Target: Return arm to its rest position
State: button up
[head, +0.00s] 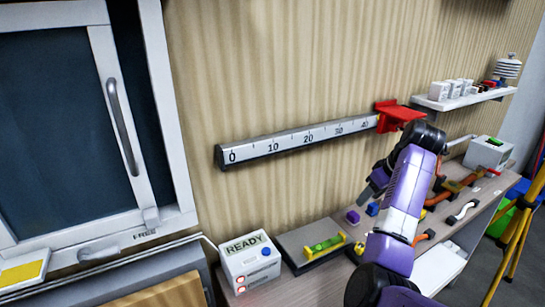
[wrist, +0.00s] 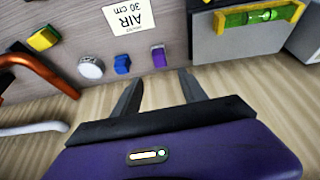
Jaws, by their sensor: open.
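My arm, purple and white, rises from the bottom of the head view and bends at a black joint. My gripper (head: 375,188) hangs from it, over the bench beside the wall. In the wrist view the two dark fingers of my gripper (wrist: 160,92) stand apart with nothing between them. A purple block (wrist: 159,56) lies on the bench just beyond the fingertips, and a blue block (wrist: 122,64) is beside it. The purple block (head: 353,216) also shows in the head view, left of the gripper and apart from it.
A wall ruler (head: 290,141) with a red slider (head: 398,113) is close behind my arm. A READY box (head: 249,262) and a spirit level (head: 325,245) stand to the left. A shelf (head: 465,98) is at the upper right. A yellow tripod (head: 520,225) stands far right.

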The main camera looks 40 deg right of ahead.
jog(key=w+d+r+m+t+h, duration=0.2)
jog(key=d+r+m+h, duration=0.2)
jog(key=d+r+h, duration=0.3)
jog(key=s+a+f+n+t, duration=0.1)
jog(key=s+a+f+t, duration=0.15)
jog(key=a, duration=0.75)
jog(key=s+a+f+n+t, duration=0.15)
jog(key=a+t, duration=0.25)
jog(key=a, duration=0.6)
jog(key=s+a+f+n+t, duration=0.1)
jog(key=a+f+t, duration=0.25)
jog(key=a, duration=0.65)
jog(key=s+a+f+n+g+y, duration=0.1)
jog(key=s+a+f+n+y, duration=0.2)
jog(key=s+a, duration=1.9)
jog(key=a+f+y, duration=0.1)
jog(key=y, duration=0.4)
jog(key=shift+s+g, duration=0.35)
jog(key=shift+g, duration=0.05)
